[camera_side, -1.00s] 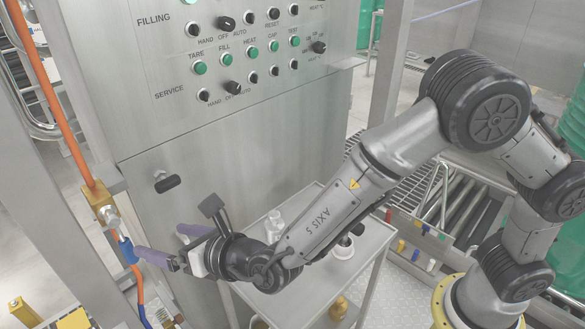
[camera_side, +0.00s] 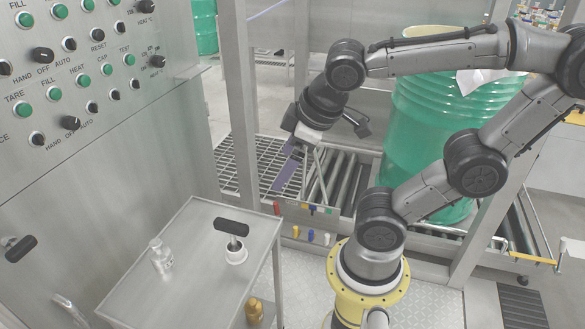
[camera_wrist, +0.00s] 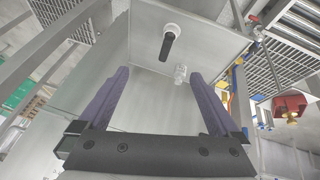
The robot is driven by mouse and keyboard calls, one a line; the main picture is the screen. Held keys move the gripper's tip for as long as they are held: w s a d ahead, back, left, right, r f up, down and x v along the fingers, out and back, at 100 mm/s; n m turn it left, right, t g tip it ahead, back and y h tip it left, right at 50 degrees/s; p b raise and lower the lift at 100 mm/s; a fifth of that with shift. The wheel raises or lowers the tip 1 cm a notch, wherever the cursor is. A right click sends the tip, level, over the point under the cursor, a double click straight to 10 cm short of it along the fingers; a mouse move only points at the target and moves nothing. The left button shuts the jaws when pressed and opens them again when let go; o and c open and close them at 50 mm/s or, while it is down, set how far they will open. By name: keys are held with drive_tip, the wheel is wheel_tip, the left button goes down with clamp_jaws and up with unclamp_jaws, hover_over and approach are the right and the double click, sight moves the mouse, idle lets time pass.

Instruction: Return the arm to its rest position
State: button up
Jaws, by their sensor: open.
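My gripper (camera_side: 290,170) hangs tilted downward from my raised arm in the side view, in front of the roller conveyor and clear of everything. Its two purple fingers also show in the wrist view (camera_wrist: 158,95), spread apart with nothing between them. The gripper is open and empty. My arm is folded above its yellow base, with the upper links to the right of the gripper.
A green drum (camera_side: 430,130) stands on the roller conveyor (camera_side: 335,180) behind my arm. The control panel (camera_side: 85,90) is at left.

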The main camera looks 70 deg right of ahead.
drive_tip(key=shift+s+a+m+y, duration=0.7)
drive_tip(key=shift+s+a+m, duration=0.3)
drive_tip(key=shift+s+a, duration=0.1)
